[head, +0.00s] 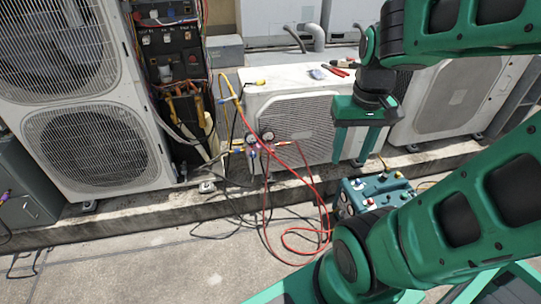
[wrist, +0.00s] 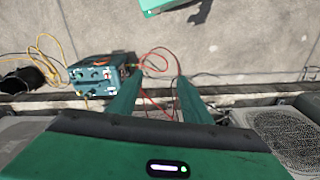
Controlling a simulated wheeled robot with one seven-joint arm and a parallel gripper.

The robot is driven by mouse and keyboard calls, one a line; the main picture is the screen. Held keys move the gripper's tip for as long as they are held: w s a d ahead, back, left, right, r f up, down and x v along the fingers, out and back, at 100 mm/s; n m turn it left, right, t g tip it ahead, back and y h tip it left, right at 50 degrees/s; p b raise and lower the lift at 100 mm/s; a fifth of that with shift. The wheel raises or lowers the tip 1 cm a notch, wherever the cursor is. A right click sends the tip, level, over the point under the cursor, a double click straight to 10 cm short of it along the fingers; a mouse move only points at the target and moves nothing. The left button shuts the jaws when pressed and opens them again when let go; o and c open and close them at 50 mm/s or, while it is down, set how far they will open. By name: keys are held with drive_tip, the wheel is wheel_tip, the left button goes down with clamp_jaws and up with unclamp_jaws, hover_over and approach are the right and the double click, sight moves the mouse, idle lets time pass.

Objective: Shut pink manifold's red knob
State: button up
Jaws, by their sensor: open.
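The pink manifold (head: 268,149) with two round gauges hangs at the front left corner of a low white condenser in the head view. Its red knob (head: 284,144) is a small spot on its right side. The knob's turn position is too small to tell. Hoses run from the manifold, a red one looping down to the ground. My gripper (head: 350,163) is open and empty, fingers pointing down, to the right of the manifold and apart from it. In the wrist view my gripper (wrist: 156,77) shows two spread fingers with nothing between them but background; I cannot make out the manifold there.
A teal machine (head: 352,196) with knobs stands on the ground below my gripper; it also shows in the wrist view (wrist: 96,76). Red hose (head: 268,228) and dark cables lie on the pavement. Pliers (head: 336,71) lie on the low condenser (head: 290,84). A tall condenser (head: 92,150) stands left.

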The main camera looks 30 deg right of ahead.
drive_tip(key=w+d+f+n+t+h, duration=0.1)
drive_tip(key=w+d+f+n, duration=0.15)
drive_tip(key=w, duration=0.55)
drive_tip(key=w+d+f+n+t, duration=0.1)
drive_tip(key=w+d, duration=0.2)
drive_tip(key=w, duration=0.5)
drive_tip(key=n+t, duration=0.8)
drive_tip(key=t, duration=0.3)
hover_over(272, 154)
drive_tip(key=s+a, duration=0.2)
drive_tip(key=a, duration=0.1)
wheel_tip(272, 154, down, 30)
drive_tip(key=s+f+t+h, duration=0.2)
drive_tip(key=s+f, duration=0.2)
drive_tip(key=f, duration=0.3)
drive_tip(key=s+f+t+h, duration=0.2)
drive_tip(key=s+f, duration=0.1)
drive_tip(key=f, duration=0.5)
drive_tip(key=x, duration=1)
drive_tip(key=shift+w+d+f, duration=0.1)
drive_tip(key=shift+d, duration=0.05)
drive_tip(key=shift+c, duration=0.2)
drive_tip(key=c, duration=1)
